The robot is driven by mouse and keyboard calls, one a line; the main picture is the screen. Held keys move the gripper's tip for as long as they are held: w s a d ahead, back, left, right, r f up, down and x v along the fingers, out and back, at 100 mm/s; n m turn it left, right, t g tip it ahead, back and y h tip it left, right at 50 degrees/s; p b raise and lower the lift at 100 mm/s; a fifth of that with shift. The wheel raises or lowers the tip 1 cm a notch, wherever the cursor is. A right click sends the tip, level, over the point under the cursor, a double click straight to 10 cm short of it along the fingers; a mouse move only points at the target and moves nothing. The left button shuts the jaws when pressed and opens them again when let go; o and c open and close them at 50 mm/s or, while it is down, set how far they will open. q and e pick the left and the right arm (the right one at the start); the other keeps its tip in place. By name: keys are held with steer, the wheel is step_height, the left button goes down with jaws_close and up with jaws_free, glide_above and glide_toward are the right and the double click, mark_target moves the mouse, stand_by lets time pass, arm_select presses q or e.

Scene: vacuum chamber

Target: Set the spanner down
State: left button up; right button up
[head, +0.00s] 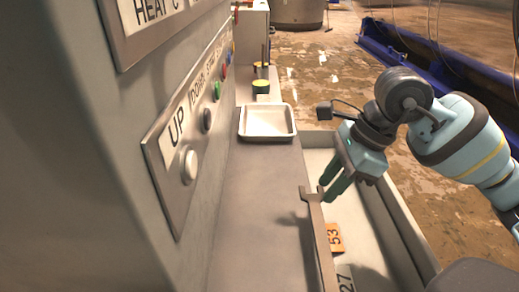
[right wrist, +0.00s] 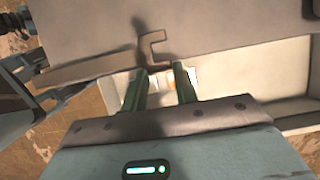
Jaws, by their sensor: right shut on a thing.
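The spanner (head: 321,250) is a long flat grey-brown bar with an open jaw at its far end. It runs along the right edge of the grey ledge (head: 255,200) in the head view, and its near end leaves the picture. My right gripper (head: 326,194) is shut on the spanner close to its jaw end. A shadow falls on the ledge to the left. I cannot tell how far the spanner is above the ledge. My left gripper is out of view.
A white tray (head: 267,135) sits farther along the ledge. A pale bin (head: 372,215) on the right holds an orange tag 53 (head: 335,238) and a white tag 27 (head: 345,279). A button panel (head: 187,140) walls the left. The near ledge is bare.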

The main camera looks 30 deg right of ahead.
steer(key=w+a, duration=0.1)
steer(key=w, duration=0.2)
steer(key=w+a+p, duration=0.1)
steer(key=w, duration=0.2)
steer(key=w+a, duration=0.1)
steer(key=w, duration=0.2)
steer(key=shift+w+a+f, duration=0.2)
steer(key=shift+a+f, duration=0.05)
steer(key=shift+a, duration=0.05)
steer(key=shift+w, duration=0.3)
steer(key=shift+w, duration=0.1)
steer(key=shift+w+a, duration=0.2)
steer(key=shift+w, duration=0.1)
step_height(320, 180, down, 4)
steer(key=shift+r, duration=0.2)
steer(key=shift+f, duration=0.15)
steer(key=shift+f, duration=0.1)
steer(key=o, duration=1.1)
